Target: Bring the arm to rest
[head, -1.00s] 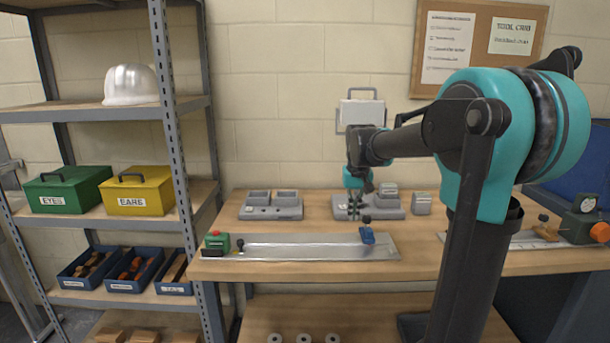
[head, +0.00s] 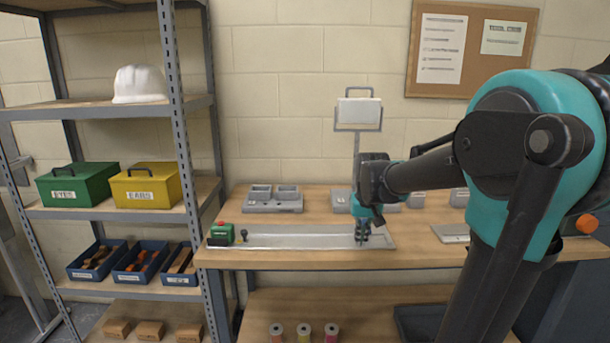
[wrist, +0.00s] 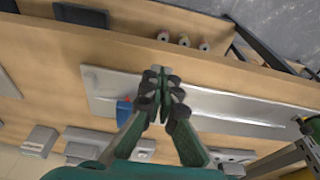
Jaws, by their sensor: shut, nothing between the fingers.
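My gripper (head: 362,237) hangs fingers-down over the right end of the metal rail plate (head: 290,240) on the bench. Its fingers are together and hold nothing. In the wrist view the shut fingers (wrist: 163,90) point across the plate (wrist: 225,106), and a small blue piece (wrist: 124,110) shows just beside them. In the head view that blue piece is hidden behind the gripper. My arm reaches in from the right side of the head view.
A green block (head: 221,235) sits at the plate's left end. Grey fixtures (head: 273,199) and a lamp-like panel (head: 358,113) stand at the bench's back. A shelf with a green box (head: 78,184) and yellow box (head: 146,186) stands left. Spools (head: 304,332) are below.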

